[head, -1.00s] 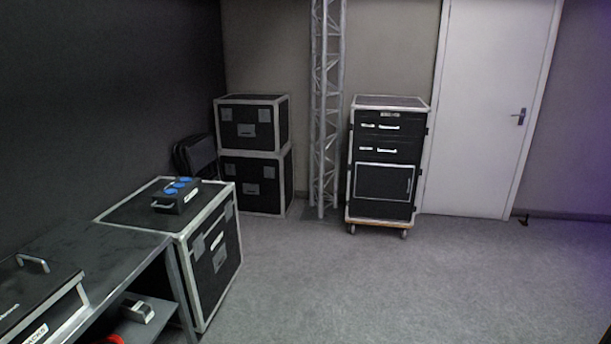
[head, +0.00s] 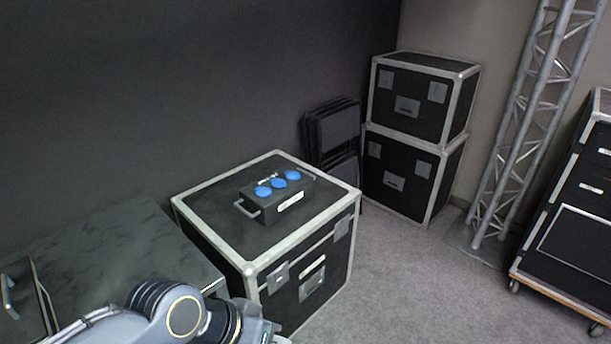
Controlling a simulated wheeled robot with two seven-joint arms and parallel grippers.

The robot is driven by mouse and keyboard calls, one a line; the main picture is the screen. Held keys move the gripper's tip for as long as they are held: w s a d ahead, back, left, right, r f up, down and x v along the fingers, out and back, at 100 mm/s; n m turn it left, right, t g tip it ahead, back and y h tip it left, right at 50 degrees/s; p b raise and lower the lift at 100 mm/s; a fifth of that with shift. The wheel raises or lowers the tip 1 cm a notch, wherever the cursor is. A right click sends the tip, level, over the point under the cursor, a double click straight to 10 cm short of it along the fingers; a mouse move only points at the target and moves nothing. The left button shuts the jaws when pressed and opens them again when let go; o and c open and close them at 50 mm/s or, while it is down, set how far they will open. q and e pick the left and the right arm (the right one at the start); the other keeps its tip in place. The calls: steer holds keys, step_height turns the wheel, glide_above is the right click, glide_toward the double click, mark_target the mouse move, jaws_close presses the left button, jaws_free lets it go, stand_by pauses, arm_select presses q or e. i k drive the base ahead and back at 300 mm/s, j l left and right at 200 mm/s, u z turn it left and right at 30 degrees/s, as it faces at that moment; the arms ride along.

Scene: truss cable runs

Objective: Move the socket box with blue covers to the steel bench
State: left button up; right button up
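The socket box (head: 276,197) is a dark box with several blue round covers on top, a handle at its left end and a white label on its front. It sits upright on the lid of a black flight case (head: 228,244) with silver edges. The steel bench (head: 118,252) is the dark worn top at the lower left, beside the flight case. My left arm comes in at the bottom, in front of the bench and the case. Its gripper is cut off by the bottom edge, so its fingers do not show. My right gripper is not in view.
A black lidded box (head: 24,300) stands on the bench at the far left. Folded chairs (head: 332,132) lean behind the flight case, next to two stacked cases (head: 419,100). A truss tower (head: 522,125) and a wheeled drawer case (head: 572,232) stand right. Grey floor between is clear.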

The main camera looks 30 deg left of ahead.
mark_target(144, 260)
steer(key=i+l, duration=0.1)
steer(key=i, duration=0.9)
steer(key=i+u, duration=0.2)
steer(key=u, duration=0.2)
steer(key=i+u, duration=0.25)
steer(key=u, duration=0.2)
steer(key=i+l+u, duration=0.1)
steer(key=u, duration=0.3)
steer(key=i+u, duration=0.2)
steer(key=u, duration=0.15)
steer(key=i+l+u, duration=0.1)
steer(key=u, duration=0.25)
steer(key=i+l+u, duration=0.15)
steer(key=i+u, duration=0.2)
steer(key=k, duration=0.05)
